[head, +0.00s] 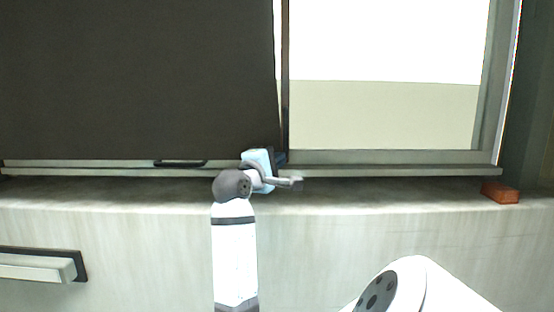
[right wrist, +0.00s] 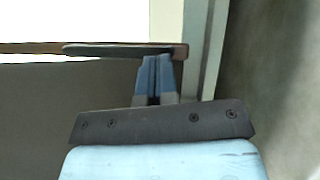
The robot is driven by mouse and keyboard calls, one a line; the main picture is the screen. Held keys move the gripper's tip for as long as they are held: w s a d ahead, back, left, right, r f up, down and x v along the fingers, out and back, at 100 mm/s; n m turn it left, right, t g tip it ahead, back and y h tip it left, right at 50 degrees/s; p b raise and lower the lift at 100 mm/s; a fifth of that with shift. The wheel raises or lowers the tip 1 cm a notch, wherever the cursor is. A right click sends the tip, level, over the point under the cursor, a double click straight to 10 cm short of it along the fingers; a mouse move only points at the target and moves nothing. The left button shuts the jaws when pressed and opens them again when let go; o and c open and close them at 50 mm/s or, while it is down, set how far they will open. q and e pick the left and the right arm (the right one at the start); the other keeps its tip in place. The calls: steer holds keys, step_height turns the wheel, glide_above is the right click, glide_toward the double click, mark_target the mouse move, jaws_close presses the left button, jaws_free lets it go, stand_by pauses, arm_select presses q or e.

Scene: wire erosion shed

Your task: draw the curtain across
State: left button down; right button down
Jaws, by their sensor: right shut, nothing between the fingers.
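The dark curtain (head: 135,80) hangs over the left part of the window in the head view. Its right edge is near the middle of the picture, beside a dark upright strip. My right gripper (head: 279,158) is in front of the curtain's lower right corner; its fingers are mostly hidden there by its pale blue body. In the right wrist view the blue fingers (right wrist: 155,76) are shut together and empty. A dark bar (right wrist: 110,49) crosses at their tips; I cannot tell if they touch it. My left gripper is not in view.
The right part of the window (head: 385,110) is uncovered and bright. A pale sill (head: 390,195) runs below it, with a reddish-brown block (head: 500,192) at the right end. A dark handle (head: 180,163) shows under the curtain. Another handle (head: 40,267) is at lower left.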

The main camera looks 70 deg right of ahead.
steer(key=b+v, duration=0.2)
steer(key=v, duration=1.1)
steer(key=shift+a, duration=0.4)
